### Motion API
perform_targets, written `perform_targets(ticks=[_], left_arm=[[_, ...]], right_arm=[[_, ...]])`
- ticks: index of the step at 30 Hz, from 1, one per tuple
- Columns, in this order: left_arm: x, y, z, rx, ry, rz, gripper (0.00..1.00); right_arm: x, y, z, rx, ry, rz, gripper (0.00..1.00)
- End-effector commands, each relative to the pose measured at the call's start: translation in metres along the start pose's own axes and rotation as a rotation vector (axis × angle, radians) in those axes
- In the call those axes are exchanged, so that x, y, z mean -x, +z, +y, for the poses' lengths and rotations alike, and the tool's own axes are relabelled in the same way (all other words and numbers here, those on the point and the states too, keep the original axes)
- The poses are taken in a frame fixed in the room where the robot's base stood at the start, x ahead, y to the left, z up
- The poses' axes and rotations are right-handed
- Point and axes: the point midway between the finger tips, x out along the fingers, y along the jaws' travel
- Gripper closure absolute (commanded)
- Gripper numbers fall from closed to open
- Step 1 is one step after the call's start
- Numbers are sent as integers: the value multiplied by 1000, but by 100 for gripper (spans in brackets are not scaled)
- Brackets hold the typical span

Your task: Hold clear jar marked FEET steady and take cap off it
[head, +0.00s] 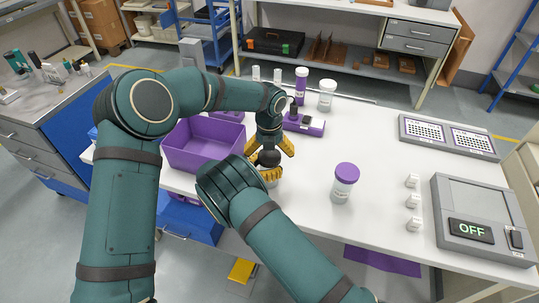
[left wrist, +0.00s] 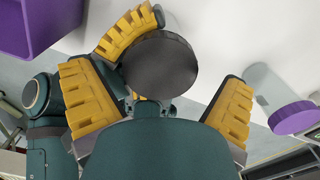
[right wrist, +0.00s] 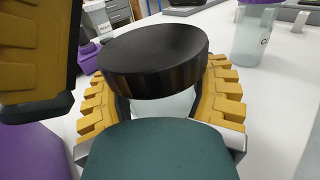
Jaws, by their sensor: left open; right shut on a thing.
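A jar with a black cap (head: 268,158) stands near the table's front edge, largely hidden by my grippers in the head view. My right gripper (head: 270,175) is shut around its clear body (right wrist: 178,103), below the cap, which is wide and dark in the right wrist view (right wrist: 155,55). My left gripper (head: 268,143) is open and points down over the jar. In the left wrist view the cap (left wrist: 158,62) lies between its spread yellow fingers, with space on both sides. The cap appears seated on the jar. No FEET marking is readable on it.
A clear jar with a purple cap (head: 344,182) stands to the right. A purple bin (head: 190,165) is on the left, and a purple device (head: 305,124) and more bottles (head: 326,95) are behind. Small white pieces (head: 413,202) and a machine reading OFF (head: 480,205) are at the right.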

Motion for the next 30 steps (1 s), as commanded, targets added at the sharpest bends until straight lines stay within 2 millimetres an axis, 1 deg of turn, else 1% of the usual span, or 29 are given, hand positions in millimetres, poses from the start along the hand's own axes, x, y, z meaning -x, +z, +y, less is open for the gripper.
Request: perform_targets(ticks=[1,3,7,11,14,21,27,30], left_arm=[[8,1,0,0,-2,-4,1],[17,0,0,0,-2,-3,1],[31,0,0,0,-2,-2,1],[34,0,-1,-11,-2,1,0],[36,-2,-2,-50,-3,8,0],[53,-3,-3,-210,-5,13,0],[65,-1,-1,-286,-3,3,0],[63,-1,0,-298,0,2,0]], right_arm=[[0,-1,0,1,0,1,100],[0,-1,0,1,0,1,100],[0,-1,0,1,0,1,100],[0,-1,0,1,0,1,100],[0,-1,0,1,0,1,100],[0,-1,0,1,0,1,100],[0,-1,0,1,0,1,100],[0,-1,0,1,0,1,100]])
